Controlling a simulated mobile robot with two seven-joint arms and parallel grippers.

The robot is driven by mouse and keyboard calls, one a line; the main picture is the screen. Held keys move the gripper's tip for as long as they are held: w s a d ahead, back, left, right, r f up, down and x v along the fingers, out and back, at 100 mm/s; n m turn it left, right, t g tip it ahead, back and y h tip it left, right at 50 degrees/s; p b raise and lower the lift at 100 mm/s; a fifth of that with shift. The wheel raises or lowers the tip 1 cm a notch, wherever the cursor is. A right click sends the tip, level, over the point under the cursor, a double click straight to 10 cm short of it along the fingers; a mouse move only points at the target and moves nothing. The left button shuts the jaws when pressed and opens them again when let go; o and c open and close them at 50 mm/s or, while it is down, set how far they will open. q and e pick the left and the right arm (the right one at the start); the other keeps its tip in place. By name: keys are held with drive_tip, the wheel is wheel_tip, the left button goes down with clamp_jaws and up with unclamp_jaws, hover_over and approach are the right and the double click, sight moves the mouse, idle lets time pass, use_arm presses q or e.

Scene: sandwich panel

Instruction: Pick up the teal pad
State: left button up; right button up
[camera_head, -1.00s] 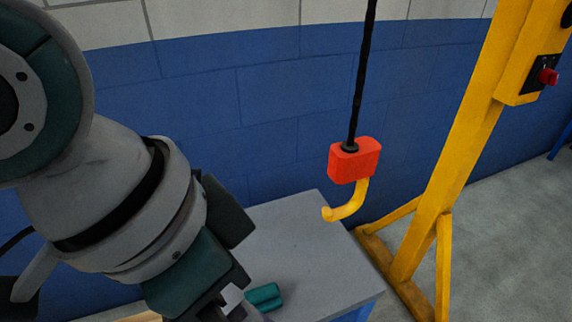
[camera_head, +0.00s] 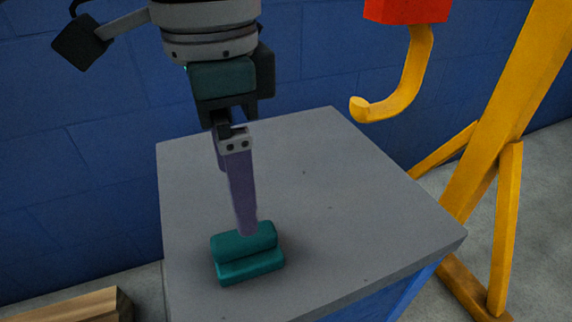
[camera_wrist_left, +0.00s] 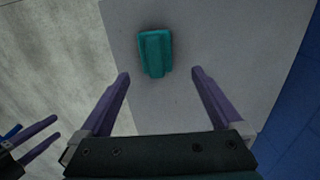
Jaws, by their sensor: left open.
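The teal pad (camera_head: 250,268) lies on the grey top of a blue-sided stand, near its front left part. It is a block with a raised upper part. My left gripper (camera_head: 246,232) hangs over it, pointing down, its purple finger overlapping the pad's upper edge in the head view. In the left wrist view, its two fingers (camera_wrist_left: 160,74) are spread wide and empty. The pad (camera_wrist_left: 155,54) shows just beyond the fingertips, roughly in line with the gap. Contact is not visible. Another purple two-finger gripper, apparently my right one (camera_wrist_left: 45,132), shows at the lower left, its fingers apart.
The stand's grey top (camera_head: 340,200) is otherwise clear. A yellow hook (camera_head: 405,85) under a red block (camera_head: 405,8) hangs at its far right. A yellow frame (camera_head: 490,150) stands at the right. A wooden piece (camera_head: 75,305) is at lower left. A blue wall is behind.

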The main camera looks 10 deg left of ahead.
sight(244, 240)
use_arm(q)
wheel_tip(244, 240, down, 5)
drive_tip(key=shift+s+r+b, duration=0.1)
drive_tip(key=shift+s+b, duration=0.05)
drive_tip(key=shift+b, duration=0.9)
drive_tip(key=f+b, duration=0.2)
drive_tip(key=f, duration=0.1)
drive_tip(key=f+b, duration=0.1)
drive_tip(key=f, duration=0.1)
drive_tip(key=shift+s+d+f, duration=0.1)
drive_tip(key=shift+s+d, duration=0.05)
drive_tip(key=shift+s, duration=0.1)
drive_tip(key=shift+c, duration=0.2)
drive_tip(key=c, duration=1.4)
drive_tip(key=shift+r+p, duration=4.5)
drive_tip(key=shift+r, duration=5.65)
drive_tip(key=shift+c, duration=0.2)
